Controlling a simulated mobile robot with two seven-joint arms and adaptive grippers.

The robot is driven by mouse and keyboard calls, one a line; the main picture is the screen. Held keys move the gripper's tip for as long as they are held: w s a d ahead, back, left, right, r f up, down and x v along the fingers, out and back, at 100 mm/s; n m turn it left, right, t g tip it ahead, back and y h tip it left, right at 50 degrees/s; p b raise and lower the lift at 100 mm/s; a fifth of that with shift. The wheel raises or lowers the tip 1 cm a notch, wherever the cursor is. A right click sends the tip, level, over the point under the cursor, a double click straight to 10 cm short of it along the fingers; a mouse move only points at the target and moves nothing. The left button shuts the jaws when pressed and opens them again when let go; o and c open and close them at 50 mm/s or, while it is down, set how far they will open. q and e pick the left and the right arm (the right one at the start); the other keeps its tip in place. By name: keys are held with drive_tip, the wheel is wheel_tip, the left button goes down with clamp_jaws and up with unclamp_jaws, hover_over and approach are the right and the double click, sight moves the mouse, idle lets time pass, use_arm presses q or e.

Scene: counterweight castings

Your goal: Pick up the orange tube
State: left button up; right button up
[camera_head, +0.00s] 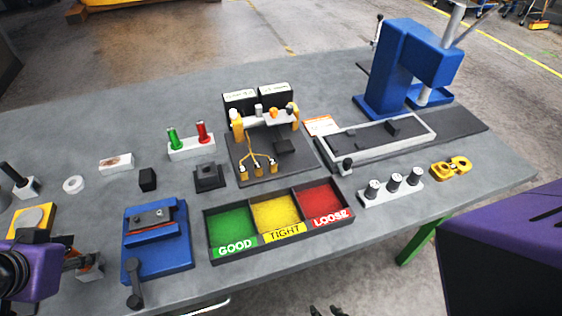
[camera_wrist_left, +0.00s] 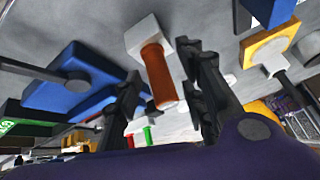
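The orange tube (camera_wrist_left: 160,78) shows in the left wrist view, seated at one end in a pale block (camera_wrist_left: 147,35). My left gripper (camera_wrist_left: 165,92) is open. Its two dark fingers stand on either side of the tube, and I see a gap on at least the left side. In the head view my left gripper (camera_head: 84,262) is at the lower left, over the table beside the blue vise. There the tube is mostly or wholly hidden by the gripper. Small dark tips at the bottom edge of the head view may be my right gripper (camera_head: 328,310).
A blue vise (camera_head: 158,250) with a handle stands just right of my left gripper. A yellow-topped fixture (camera_head: 32,222) is behind it. A sorting tray (camera_head: 243,252), a stand with red and green tubes (camera_head: 190,150) and a blue press (camera_head: 395,70) are farther right.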

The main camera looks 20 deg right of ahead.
use_arm(q)
clamp_jaws()
